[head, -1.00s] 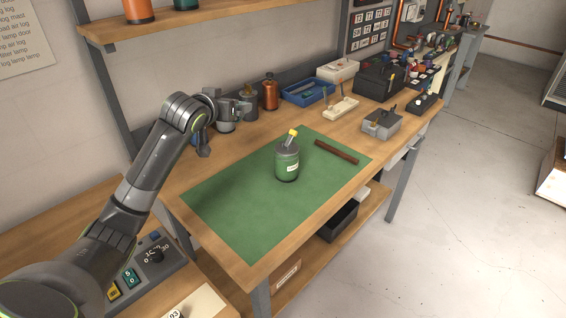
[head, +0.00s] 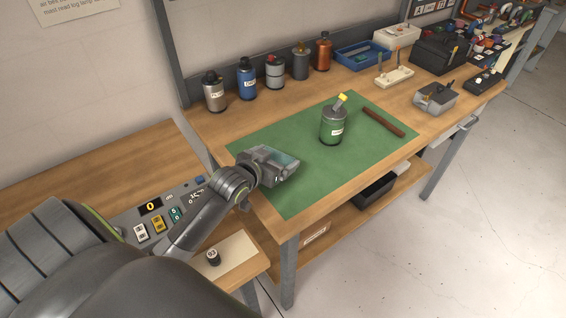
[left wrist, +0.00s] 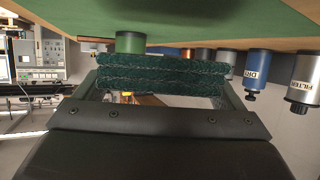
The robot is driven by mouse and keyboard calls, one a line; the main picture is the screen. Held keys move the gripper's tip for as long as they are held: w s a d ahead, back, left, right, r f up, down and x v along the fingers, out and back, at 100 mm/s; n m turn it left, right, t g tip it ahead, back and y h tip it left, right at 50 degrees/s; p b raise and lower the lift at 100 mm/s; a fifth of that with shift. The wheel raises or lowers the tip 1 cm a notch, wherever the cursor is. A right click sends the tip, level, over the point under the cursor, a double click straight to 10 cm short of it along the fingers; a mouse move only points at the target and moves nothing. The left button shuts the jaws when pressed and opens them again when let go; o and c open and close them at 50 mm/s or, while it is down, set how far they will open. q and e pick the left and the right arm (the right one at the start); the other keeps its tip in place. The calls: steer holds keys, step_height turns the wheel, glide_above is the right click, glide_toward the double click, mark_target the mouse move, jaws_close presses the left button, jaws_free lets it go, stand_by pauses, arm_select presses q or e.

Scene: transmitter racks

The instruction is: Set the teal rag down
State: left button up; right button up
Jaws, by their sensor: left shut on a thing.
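The teal rag (left wrist: 160,76) is a folded, layered cloth between the fingers of my left gripper in the left wrist view. In the head view only a small teal patch of it shows at my left gripper (head: 280,164), which is over the near left part of the green mat (head: 310,183). The left gripper is shut on the rag. In the left wrist view the mat appears upside down along the top, with the rag apart from it in the picture. The exact height above the mat is hard to tell. My right gripper is not in view.
Several bottles, including a blue one (head: 247,82), line the back of the bench. The mat's front middle is bare.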

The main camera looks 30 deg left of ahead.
arm_select(q)
steer(key=shift+f, duration=2.2)
steer(key=shift+f, duration=0.2)
steer(key=o, duration=0.7)
steer(key=shift+r, duration=0.1)
steer(key=shift+r, duration=0.1)
steer(key=shift+s, duration=0.15)
steer(key=v, duration=1.1)
steer(key=shift+s+r+b, duration=0.3)
steer(key=shift+b, duration=0.05)
